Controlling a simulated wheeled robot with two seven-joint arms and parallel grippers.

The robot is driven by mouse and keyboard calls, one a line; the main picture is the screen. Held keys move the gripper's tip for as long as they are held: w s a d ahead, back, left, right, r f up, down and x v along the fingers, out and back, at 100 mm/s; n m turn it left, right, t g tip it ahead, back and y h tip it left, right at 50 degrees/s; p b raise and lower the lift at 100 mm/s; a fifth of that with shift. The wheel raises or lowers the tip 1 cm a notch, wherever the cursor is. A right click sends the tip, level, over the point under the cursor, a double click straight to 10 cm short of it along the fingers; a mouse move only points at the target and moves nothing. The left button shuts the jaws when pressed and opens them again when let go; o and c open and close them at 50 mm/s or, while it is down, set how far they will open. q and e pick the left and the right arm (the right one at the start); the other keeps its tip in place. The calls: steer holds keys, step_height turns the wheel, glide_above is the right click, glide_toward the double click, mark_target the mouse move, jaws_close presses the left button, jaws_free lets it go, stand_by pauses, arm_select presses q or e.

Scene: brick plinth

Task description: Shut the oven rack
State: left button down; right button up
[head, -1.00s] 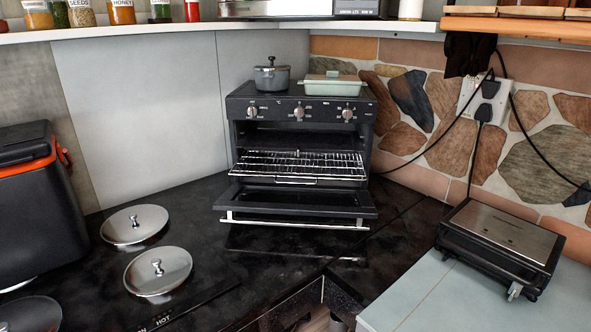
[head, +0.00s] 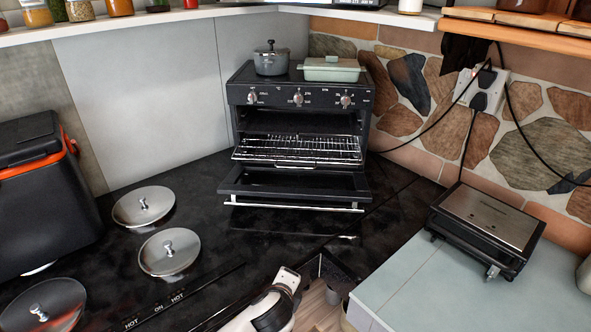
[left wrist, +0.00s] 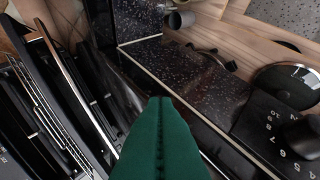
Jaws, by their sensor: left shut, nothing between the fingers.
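The black toaster oven (head: 297,120) stands in the far corner of the counter with its door (head: 295,183) hanging open. The wire oven rack (head: 298,150) sticks out of the cavity above the open door. In the left wrist view the rack (left wrist: 40,105) and the long door handle (left wrist: 72,82) show at the left, tilted. My left gripper (left wrist: 161,100) is shut and empty, its green fingers pointing past the oven's front, apart from rack and door. In the head view a white arm part of mine shows at the bottom; its fingers are not visible there. My right gripper is not in view.
A grey pot (head: 271,60) and a pale green dish (head: 331,69) sit on the oven. A contact grill (head: 487,225) stands at the right, its cable running up the wall. Metal lids (head: 170,252) lie on the left hob. The dark counter before the oven is clear.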

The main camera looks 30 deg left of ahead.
arm_select(q)
steer(key=w+a+r+m+t+y, duration=0.1)
steer(key=w+a+r+m+t, duration=0.2)
steer(key=w+r+m, duration=0.4)
steer(key=w+a+r+m+t+y, duration=0.2)
steer(key=w+r+m, duration=0.4)
steer(key=x, duration=0.4)
steer(key=p+x, duration=0.1)
steer(key=x, duration=0.3)
steer(key=r+x, duration=0.1)
steer(key=x, duration=0.3)
steer(key=shift+w+d+p, duration=0.15)
steer(key=shift+w+p, duration=0.05)
steer(key=shift+p, duration=0.1)
steer(key=shift+w+a+r, duration=0.1)
steer(key=shift+w+a, duration=0.25)
steer(key=shift+w, duration=0.45)
